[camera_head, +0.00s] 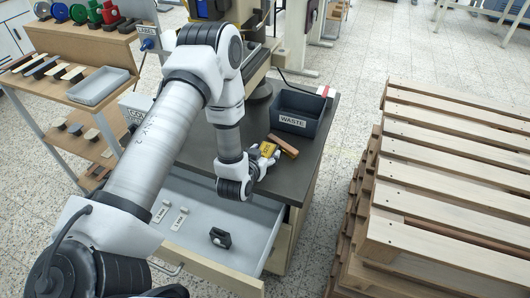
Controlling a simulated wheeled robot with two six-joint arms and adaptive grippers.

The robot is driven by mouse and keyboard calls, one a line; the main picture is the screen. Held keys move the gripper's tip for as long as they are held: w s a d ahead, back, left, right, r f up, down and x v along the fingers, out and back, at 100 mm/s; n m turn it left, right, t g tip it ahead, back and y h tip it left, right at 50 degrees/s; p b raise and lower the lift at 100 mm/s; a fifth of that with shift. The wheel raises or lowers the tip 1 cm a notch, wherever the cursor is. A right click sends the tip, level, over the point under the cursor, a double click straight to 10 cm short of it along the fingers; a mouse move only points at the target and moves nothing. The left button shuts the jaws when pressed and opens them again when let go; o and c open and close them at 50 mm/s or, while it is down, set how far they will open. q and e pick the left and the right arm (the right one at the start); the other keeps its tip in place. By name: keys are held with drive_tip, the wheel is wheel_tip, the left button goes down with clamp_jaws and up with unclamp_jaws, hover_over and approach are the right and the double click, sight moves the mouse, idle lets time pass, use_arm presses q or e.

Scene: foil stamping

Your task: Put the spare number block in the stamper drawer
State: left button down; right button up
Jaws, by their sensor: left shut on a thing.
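My left gripper (262,156) is over the dark bench top (305,160), near its front edge. It is shut on a small yellow block (268,149), which looks like the spare number block; its markings are too small to read. The open stamper drawer (196,238) is below and to the left of the gripper, with a pale grey inside. A black object (220,237) lies in the drawer, with small labels to its left. My left arm hides part of the drawer and bench. My right gripper is not in view.
A reddish-brown bar (284,145) lies on the bench just right of the yellow block. A dark bin marked WASTE (297,112) stands behind it. Stacked wooden pallets (450,170) fill the right side. A shelf unit with a grey tray (97,87) stands left.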

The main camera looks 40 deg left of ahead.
use_arm(q)
drive_tip(key=shift+c, duration=1.2)
unclamp_jaws()
drive_tip(key=shift+s, duration=0.1)
drive_tip(key=shift+r, duration=0.1)
